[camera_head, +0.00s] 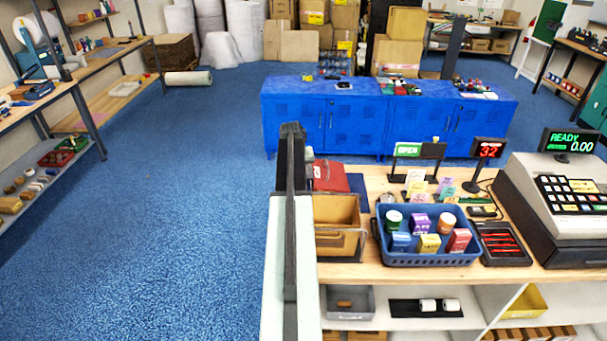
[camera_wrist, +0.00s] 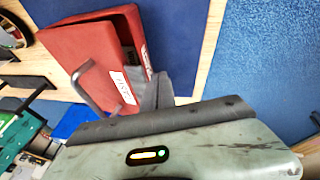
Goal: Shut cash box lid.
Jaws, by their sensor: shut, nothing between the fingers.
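The red cash box (camera_head: 331,178) is on the wooden counter, just right of my arm in the head view, which hides part of it. In the wrist view the red cash box (camera_wrist: 78,50) is close up at the upper left. A dark gap shows between its two red parts, so the lid seems to stand partly open.
An open wooden box (camera_head: 337,212) stands on the counter in front of the cash box. A blue basket (camera_head: 428,258) of small cartons, an OPEN sign (camera_head: 409,149) and a till (camera_head: 560,200) are to the right. Blue floor (camera_head: 190,220) lies clear to the left.

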